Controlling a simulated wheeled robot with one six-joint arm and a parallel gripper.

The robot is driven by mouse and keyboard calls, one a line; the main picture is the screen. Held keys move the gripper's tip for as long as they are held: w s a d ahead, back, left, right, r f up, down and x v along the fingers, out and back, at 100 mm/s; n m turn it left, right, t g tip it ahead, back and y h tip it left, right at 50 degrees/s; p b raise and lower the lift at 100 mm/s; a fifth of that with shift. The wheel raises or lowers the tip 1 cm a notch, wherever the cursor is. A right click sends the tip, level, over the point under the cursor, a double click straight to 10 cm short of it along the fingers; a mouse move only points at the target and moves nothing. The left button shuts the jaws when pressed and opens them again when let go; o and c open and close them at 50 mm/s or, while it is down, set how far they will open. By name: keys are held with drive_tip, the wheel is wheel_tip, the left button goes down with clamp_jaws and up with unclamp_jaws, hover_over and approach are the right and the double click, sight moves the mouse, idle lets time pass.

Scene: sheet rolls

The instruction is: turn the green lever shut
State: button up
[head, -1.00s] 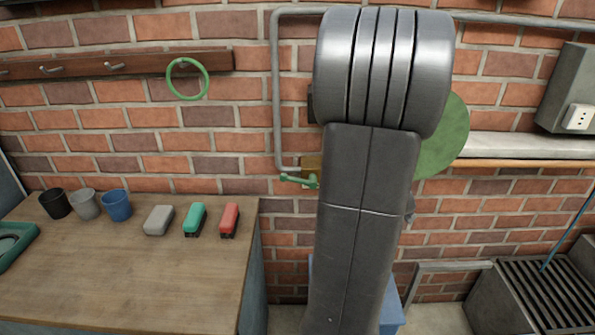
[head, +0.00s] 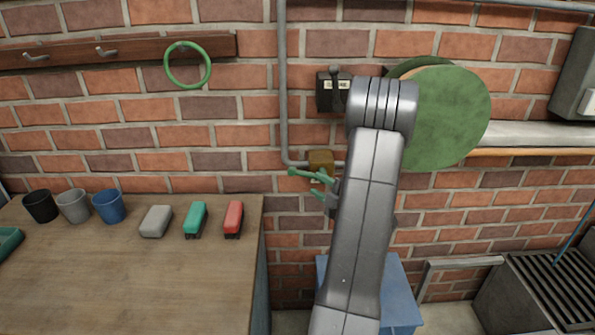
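The green lever (head: 306,173) sticks out to the left below a brass valve body (head: 320,159) at the foot of a grey wall pipe. It lies roughly level. My gripper (head: 323,189) is right at the lever's lower right side, small and partly hidden by my arm. A second small green piece shows just below the lever, and I cannot tell whether it belongs to the gripper. Whether the fingers touch the lever or stand apart is not clear.
A dark switch box (head: 334,91) is on the wall above the valve. Green discs (head: 448,118) hang behind my arm. A wooden bench (head: 130,270) with cups and staplers stands left. A blue box (head: 398,285) is below. A green ring (head: 187,66) hangs at upper left.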

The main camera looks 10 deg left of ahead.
sight(298, 171)
drive_tip(key=p+x, duration=0.2)
drive_tip(key=x, duration=0.8)
drive_tip(key=shift+w+a, duration=0.2)
drive_tip(key=shift+a, duration=0.05)
clamp_jaws()
